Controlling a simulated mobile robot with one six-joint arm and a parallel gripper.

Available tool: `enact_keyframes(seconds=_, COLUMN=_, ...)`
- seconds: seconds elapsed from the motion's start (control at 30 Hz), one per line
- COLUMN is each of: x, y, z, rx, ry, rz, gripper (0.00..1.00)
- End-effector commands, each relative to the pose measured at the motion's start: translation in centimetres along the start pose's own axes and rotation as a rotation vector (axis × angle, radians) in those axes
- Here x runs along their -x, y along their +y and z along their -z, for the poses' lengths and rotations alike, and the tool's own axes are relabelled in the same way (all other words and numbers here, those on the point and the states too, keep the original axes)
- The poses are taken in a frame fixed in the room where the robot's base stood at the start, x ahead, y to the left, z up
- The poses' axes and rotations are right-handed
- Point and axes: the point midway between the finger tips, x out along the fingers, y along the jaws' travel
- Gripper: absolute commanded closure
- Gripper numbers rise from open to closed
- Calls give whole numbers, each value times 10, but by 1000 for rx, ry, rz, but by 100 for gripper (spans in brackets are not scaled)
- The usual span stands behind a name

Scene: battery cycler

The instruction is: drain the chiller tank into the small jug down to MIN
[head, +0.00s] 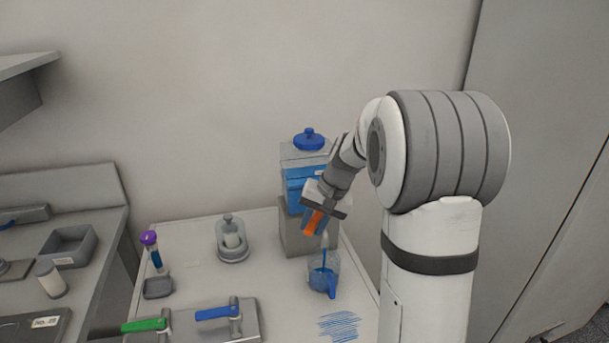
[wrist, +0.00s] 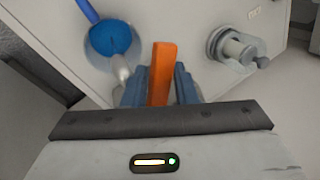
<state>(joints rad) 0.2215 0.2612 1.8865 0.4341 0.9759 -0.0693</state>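The chiller tank (head: 305,185) stands at the back of the bench, with a blue lid (head: 309,139) and blue liquid inside. Its level marks are too small to read, and my arm partly covers it. My gripper (head: 313,222) is at the tank's lower front, its fingers closed against both sides of an orange lever; in the wrist view the lever (wrist: 161,74) stands between the fingertips (wrist: 160,88). A pale spout (head: 324,240) points down over the small jug (head: 322,275). The clear jug holds blue liquid, also seen in the wrist view (wrist: 110,38). A thin blue streak shows below the spout.
A glass domed holder (head: 232,240) stands left of the tank. A purple-capped tube (head: 152,250), a small grey tray (head: 158,287) and a plate with green (head: 145,325) and blue (head: 216,313) levers are further left and in front. Blue hatching (head: 339,326) marks the front right.

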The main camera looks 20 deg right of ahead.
Motion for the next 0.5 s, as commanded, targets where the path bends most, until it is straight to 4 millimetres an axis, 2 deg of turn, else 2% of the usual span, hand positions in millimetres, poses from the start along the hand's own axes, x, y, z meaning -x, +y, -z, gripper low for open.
enact_keyframes(seconds=0.03, x=0, y=9, z=0, rx=1, ry=0, rz=-17, gripper=79)
enact_keyframes(seconds=0.17, x=0, y=10, z=0, rx=1, ry=-1, rz=-17, gripper=79)
enact_keyframes(seconds=0.5, x=1, y=17, z=-1, rx=143, ry=-56, rz=-17, gripper=79)
